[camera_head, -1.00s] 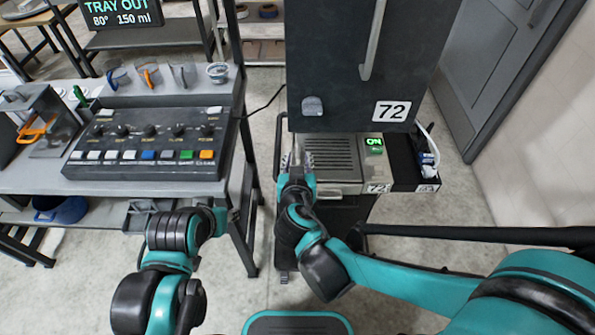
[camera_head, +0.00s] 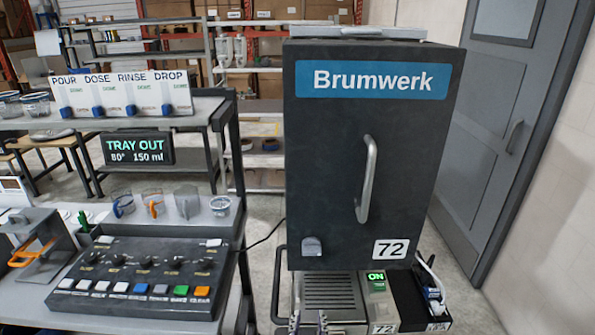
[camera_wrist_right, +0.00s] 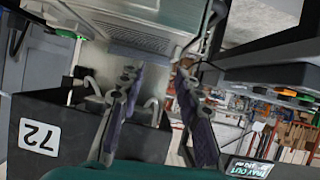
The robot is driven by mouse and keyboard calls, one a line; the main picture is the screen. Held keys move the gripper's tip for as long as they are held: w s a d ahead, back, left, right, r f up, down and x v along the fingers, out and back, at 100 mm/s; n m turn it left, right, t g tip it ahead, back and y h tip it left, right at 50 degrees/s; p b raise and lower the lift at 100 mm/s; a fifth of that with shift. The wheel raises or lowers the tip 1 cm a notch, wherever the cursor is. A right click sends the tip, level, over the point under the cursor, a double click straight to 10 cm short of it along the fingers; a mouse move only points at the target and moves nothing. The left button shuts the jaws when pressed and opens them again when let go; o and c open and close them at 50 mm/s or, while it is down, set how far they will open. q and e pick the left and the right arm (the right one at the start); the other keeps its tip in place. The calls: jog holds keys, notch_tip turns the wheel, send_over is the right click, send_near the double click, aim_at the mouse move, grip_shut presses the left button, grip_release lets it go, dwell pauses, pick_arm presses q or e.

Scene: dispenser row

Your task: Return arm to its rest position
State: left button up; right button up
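My right gripper (camera_head: 308,323) shows only by its fingertips at the bottom edge of the head view, in front of the machine's grille. In the right wrist view the two dark pads of the right gripper (camera_wrist_right: 158,92) stand apart with nothing between them. The rest of my right arm is outside the head view. My left arm and gripper are out of view.
The tall dark Brumwerk cabinet (camera_head: 330,190) stands right above and behind the right gripper, over a grilled base unit (camera_head: 332,292) with a green ON light. A button panel (camera_head: 140,280) and several cups stand on the left table. A grey door (camera_head: 490,120) is at right.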

jog(key=s+d+f+g, duration=0.1)
jog(key=s+d+g, duration=0.2)
jog(key=d, duration=0.4)
jog(key=s+d+f+g, duration=0.2)
jog(key=s+d, duration=0.3)
jog(key=d, duration=0.3)
jog(key=shift+d+g+y, duration=0.2)
jog(key=shift+g+y, duration=0.2)
